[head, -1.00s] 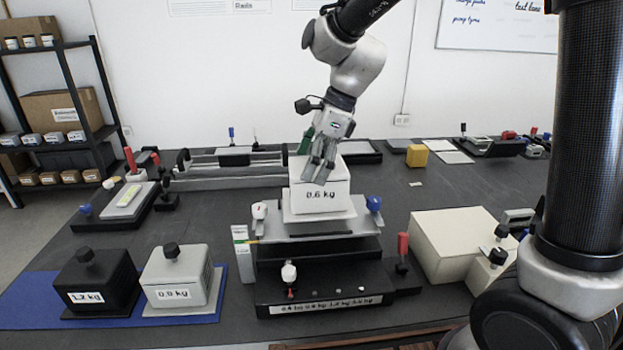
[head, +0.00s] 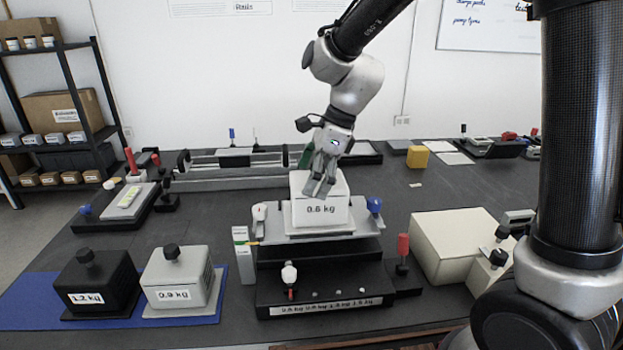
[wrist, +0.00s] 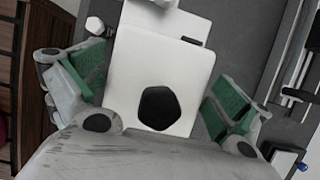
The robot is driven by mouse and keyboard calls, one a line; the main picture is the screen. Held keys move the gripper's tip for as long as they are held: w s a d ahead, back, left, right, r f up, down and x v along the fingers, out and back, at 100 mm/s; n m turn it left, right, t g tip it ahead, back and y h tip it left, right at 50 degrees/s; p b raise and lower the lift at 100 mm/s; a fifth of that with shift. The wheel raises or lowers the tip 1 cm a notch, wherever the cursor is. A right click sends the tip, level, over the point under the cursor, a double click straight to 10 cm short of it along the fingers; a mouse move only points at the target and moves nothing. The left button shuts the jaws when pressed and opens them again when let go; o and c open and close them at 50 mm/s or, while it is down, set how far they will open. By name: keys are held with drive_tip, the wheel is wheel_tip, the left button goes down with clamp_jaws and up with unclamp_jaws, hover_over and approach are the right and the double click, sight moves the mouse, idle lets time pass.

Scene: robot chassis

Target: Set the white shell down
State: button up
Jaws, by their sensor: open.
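The white shell (head: 322,212), labelled 0.6 kg, sits upright on the silver plate (head: 280,237) of the black stand (head: 320,278) in the head view. In the wrist view the white shell (wrist: 185,60) shows from above with a black knob (wrist: 158,107). My gripper (head: 320,187) is over the shell's top, in front of it in the head view. Its green-padded fingers are spread on either side of the knob, apart from it. The head view hides the knob behind the fingers.
A black 1.2 kg block (head: 95,280) and a grey 0.9 kg block (head: 178,278) stand on the blue mat (head: 25,300) at left. A cream box (head: 455,240) stands at right. Blue-knobbed (head: 374,205) and white-knobbed (head: 259,211) posts flank the plate.

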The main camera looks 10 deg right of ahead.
drive_tip(key=v, duration=1.2)
drive_tip(key=shift+r, duration=0.2)
drive_tip(key=s+d+n+t+h, duration=0.2)
drive_tip(key=s+d+n, duration=0.7)
drive_tip(key=d, duration=0.3)
drive_tip(key=s+d+f+n+t+h, duration=0.1)
drive_tip(key=s+d+n+t+h, duration=0.1)
drive_tip(key=s+d+n, duration=0.7)
drive_tip(key=s+d, duration=0.1)
drive_tip(key=d, duration=0.3)
drive_tip(key=shift+s+f+h, duration=0.25)
drive_tip(key=shift+s+h, duration=0.05)
drive_tip(key=shift+s, duration=0.05)
